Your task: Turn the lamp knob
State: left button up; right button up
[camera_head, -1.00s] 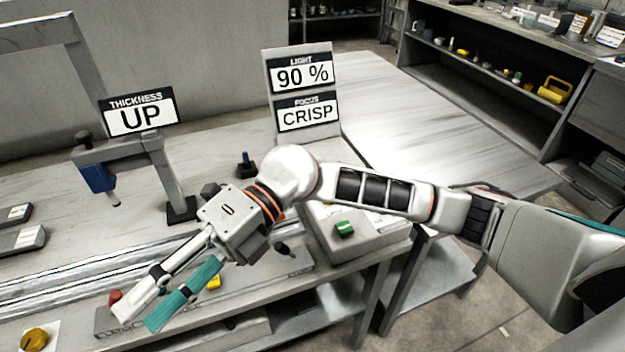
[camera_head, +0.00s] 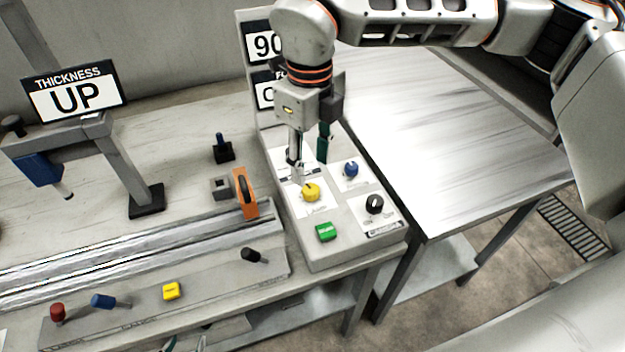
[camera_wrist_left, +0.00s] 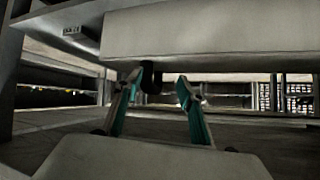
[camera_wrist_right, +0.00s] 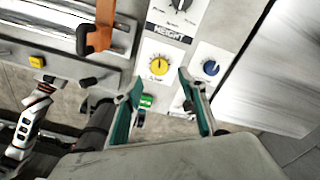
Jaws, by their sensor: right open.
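The yellow knob (camera_head: 311,192), with a label that seems to read LAMP, sits on the sloped grey control panel (camera_head: 335,250); it also shows in the right wrist view (camera_wrist_right: 159,66). My right gripper (camera_head: 310,165) is open and points down over the panel, behind the yellow knob in the head view. In the right wrist view, the knob lies just beyond and between its fingertips (camera_wrist_right: 160,81); I see no clear contact. My left gripper (camera_wrist_left: 158,78) is open below a grey ledge, with a small black part near its fingertips. Its tips barely show at the head view's bottom edge.
The panel also has a blue knob (camera_head: 350,169), a black knob (camera_head: 375,205) and a green button (camera_head: 326,232). An orange handle (camera_head: 245,193) stands left of it. The LIGHT and FOCUS sign (camera_head: 262,42) is partly hidden by my right arm. The right table (camera_head: 450,150) is bare.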

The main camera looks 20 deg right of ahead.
aim_at(311, 188)
notch_tip(311, 188, down, 7)
jog(key=shift+r, duration=0.2)
jog(key=c, duration=1.1)
jog(key=shift+r+n, duration=0.15)
jog(key=shift+n, duration=0.45)
jog(key=shift+n+p, duration=0.4)
jog(key=shift+n, duration=0.4)
